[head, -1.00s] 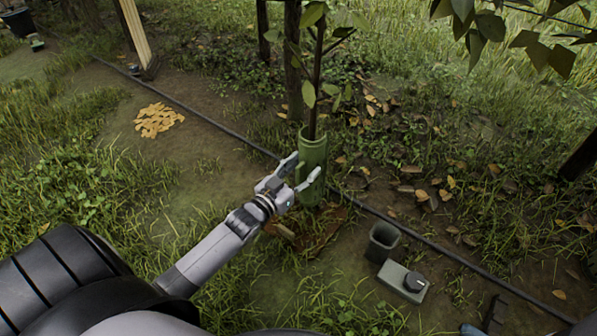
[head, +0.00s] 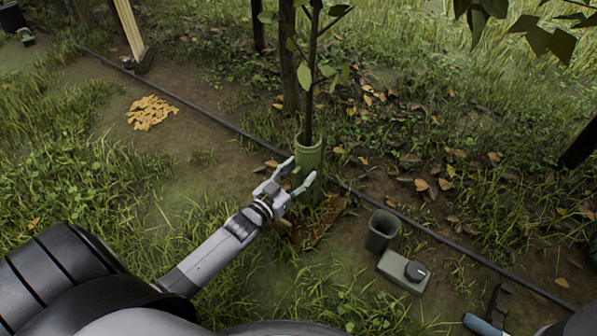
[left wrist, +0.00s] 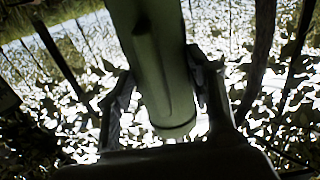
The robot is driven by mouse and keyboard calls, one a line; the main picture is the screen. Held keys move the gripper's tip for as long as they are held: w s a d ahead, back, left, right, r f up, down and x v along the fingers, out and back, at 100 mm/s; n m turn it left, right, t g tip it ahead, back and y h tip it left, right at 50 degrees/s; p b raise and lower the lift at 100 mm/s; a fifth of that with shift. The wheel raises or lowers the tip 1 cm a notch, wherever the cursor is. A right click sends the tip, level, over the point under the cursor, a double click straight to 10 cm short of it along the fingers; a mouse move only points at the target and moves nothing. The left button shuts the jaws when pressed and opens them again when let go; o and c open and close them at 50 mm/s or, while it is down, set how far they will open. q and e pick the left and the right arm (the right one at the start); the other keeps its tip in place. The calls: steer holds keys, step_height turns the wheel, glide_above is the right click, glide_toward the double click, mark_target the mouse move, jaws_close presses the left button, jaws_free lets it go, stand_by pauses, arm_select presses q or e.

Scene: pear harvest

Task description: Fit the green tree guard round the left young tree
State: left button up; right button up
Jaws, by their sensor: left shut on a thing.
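The green tree guard (head: 308,157) is an upright tube around the lower trunk of the young tree (head: 311,100) in the head view. The trunk comes out of the guard's open top. My left gripper (head: 298,178) is shut on the guard, with a finger on either side. The guard (left wrist: 163,75) also fills the middle of the left wrist view between the fingers. The guard's lower end is close to the brown soil patch (head: 318,232); I cannot tell whether it touches.
A black hose (head: 225,123) runs diagonally behind the tree. A dark green pot (head: 382,231) and a grey-green box with a black knob (head: 402,271) stand to the right. A wooden post (head: 129,30) and yellow chips (head: 151,112) are at the left.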

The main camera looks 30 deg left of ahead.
arm_select(q)
steer(key=o, duration=1.3)
steer(key=shift+c, duration=0.2)
steer(key=shift+f, duration=0.1)
steer(key=shift+s+r+p, duration=0.35)
steer(key=shift+s+p, duration=0.3)
steer(key=shift+p, duration=0.1)
steer(key=s+p, duration=0.1)
steer(key=s+r+p, duration=0.1)
steer(key=s+p, duration=0.2)
steer(key=s, duration=0.1)
steer(key=shift+a+r, duration=0.2)
steer(key=shift+a, duration=0.05)
steer(key=shift+s+p, duration=0.3)
steer(key=shift+s, duration=0.05)
